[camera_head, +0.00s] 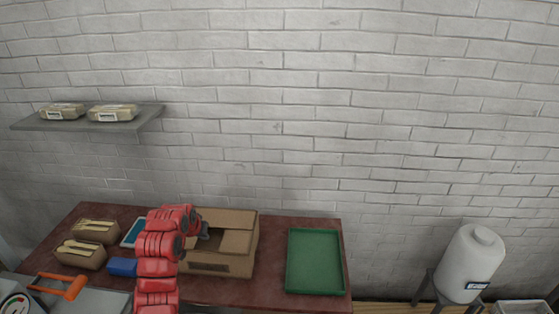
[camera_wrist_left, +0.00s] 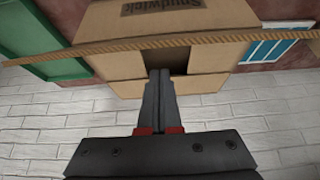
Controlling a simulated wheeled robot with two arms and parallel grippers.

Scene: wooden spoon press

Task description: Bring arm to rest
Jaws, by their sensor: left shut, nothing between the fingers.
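My left arm, red, rises from the bottom of the head view in front of the table. Its dark left gripper (camera_head: 204,231) is at the left part of the cardboard box (camera_head: 236,241). In the left wrist view the two black fingers (camera_wrist_left: 158,78) are together, with nothing between them. They point at the cardboard box (camera_wrist_left: 120,65), their tips beside a dark gap between its flaps. I cannot tell whether they touch it. The arm hides the box's left side in the head view. My right gripper is not in view.
The dark red table (camera_head: 272,288) carries a green tray (camera_head: 316,262) right of the box. Left are a blue block (camera_head: 122,267), a blue-and-white item (camera_head: 132,233), two brown packs and an orange-handled device (camera_head: 62,287). A white tank (camera_head: 473,264) stands right. A shelf (camera_head: 88,124) hangs above.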

